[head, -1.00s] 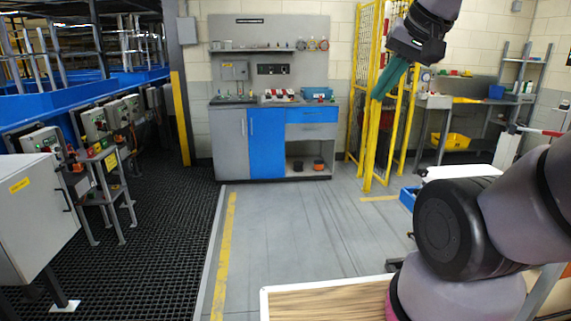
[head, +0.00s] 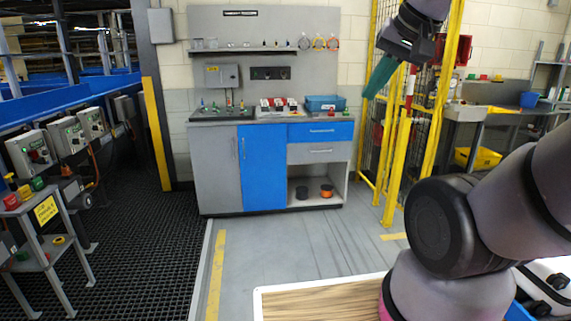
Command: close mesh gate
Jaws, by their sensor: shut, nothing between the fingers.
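The mesh gate (head: 397,165) has a yellow frame and stands right of the workbench. Its yellow posts and panels overlap from here, so I cannot tell how far it stands open. My gripper (head: 370,92) has teal fingers and points down and left, in front of the upper part of the gate in the picture. The fingers are shut and empty. I cannot tell whether they touch the frame. My gripper and arm hide part of the gate's upper frame.
A grey and blue workbench (head: 215,165) stands at the back. Control boxes (head: 68,137) and a small stand (head: 40,250) are on the left over black grating. A wood-topped surface (head: 320,302) is close in front. The grey floor between is clear.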

